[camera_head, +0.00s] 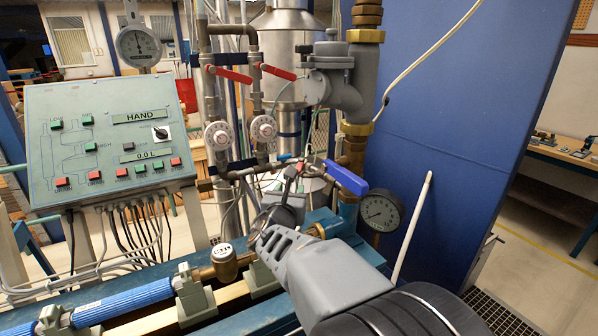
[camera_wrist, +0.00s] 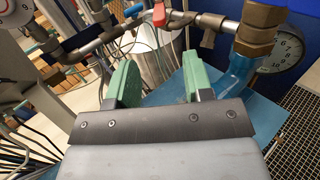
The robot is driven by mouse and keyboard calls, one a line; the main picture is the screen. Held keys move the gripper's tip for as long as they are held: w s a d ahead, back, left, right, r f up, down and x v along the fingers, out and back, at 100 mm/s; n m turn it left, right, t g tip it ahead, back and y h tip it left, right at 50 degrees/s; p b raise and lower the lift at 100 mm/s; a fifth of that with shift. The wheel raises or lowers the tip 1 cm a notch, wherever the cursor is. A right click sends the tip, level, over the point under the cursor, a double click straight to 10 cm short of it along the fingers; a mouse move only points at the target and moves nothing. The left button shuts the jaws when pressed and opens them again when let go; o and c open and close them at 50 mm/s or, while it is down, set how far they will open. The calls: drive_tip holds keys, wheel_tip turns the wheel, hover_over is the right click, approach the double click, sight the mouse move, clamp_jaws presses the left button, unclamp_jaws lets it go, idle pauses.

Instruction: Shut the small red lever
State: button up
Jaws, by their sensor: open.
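A small red lever (camera_wrist: 159,14) shows at the top of the wrist view, on a thin horizontal pipe. It stands across the pipe, beyond the gap between my fingers. In the head view that spot is small and partly crowded by pipes, so the lever is hard to make out. My gripper (camera_wrist: 160,78) has two green finger pads spread apart with nothing between them. In the head view my gripper (camera_head: 283,205) is below and in front of the horizontal pipe. No contact with the lever is visible.
Two larger red levers (camera_head: 230,74) (camera_head: 278,72) sit higher on vertical pipes. A blue lever (camera_head: 345,178) and a pressure gauge (camera_head: 380,212) are close on the right. A control panel (camera_head: 108,140) stands left. A blue wall (camera_head: 455,120) bounds the right.

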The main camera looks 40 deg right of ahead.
sight(298, 168)
drive_tip(key=p+x, duration=0.2)
drive_tip(key=x, duration=1.1)
drive_tip(key=shift+w+d, duration=0.2)
clamp_jaws()
